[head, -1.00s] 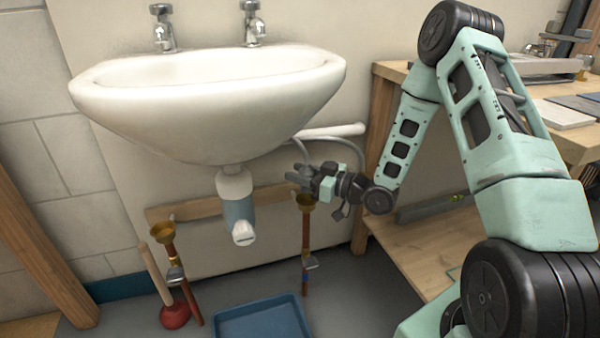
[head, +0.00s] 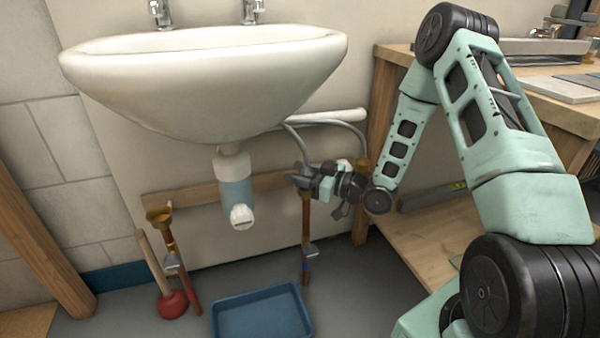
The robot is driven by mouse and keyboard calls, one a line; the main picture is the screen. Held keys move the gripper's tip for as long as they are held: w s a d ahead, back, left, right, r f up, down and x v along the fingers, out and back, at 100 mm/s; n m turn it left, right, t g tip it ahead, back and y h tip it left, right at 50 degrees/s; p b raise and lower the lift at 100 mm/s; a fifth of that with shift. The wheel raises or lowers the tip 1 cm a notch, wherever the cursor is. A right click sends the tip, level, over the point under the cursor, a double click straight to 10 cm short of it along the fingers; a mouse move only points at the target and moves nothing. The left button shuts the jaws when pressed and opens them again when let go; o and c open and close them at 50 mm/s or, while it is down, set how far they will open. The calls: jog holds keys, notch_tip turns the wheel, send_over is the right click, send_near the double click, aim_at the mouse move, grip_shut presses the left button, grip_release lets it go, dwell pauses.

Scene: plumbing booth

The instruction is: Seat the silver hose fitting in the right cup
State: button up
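My gripper (head: 299,180) is below the right side of the sink, over the top of the right copper pipe (head: 305,232). A grey hose (head: 297,143) runs down from under the sink to my fingers. The silver hose fitting cannot be made out apart from the dark fingers. The right brass cup is mostly hidden behind my gripper, and I cannot tell whether anything sits in it. The left brass cup (head: 158,215) stands open on the left copper pipe. The gap between my fingertips is too small to read.
A second grey hose (head: 345,124) curves down to a brass-coloured piece (head: 362,164) behind my wrist. The sink (head: 205,80) and its drain trap (head: 236,190) hang left of my gripper. A plunger (head: 172,303) and blue tray (head: 262,316) are on the floor; a wooden bench stands right.

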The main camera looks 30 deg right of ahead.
jog(key=shift+o, duration=0.9)
jog(key=shift+r, duration=0.1)
notch_tip(320, 180, up, 10)
jog(key=p, duration=0.5)
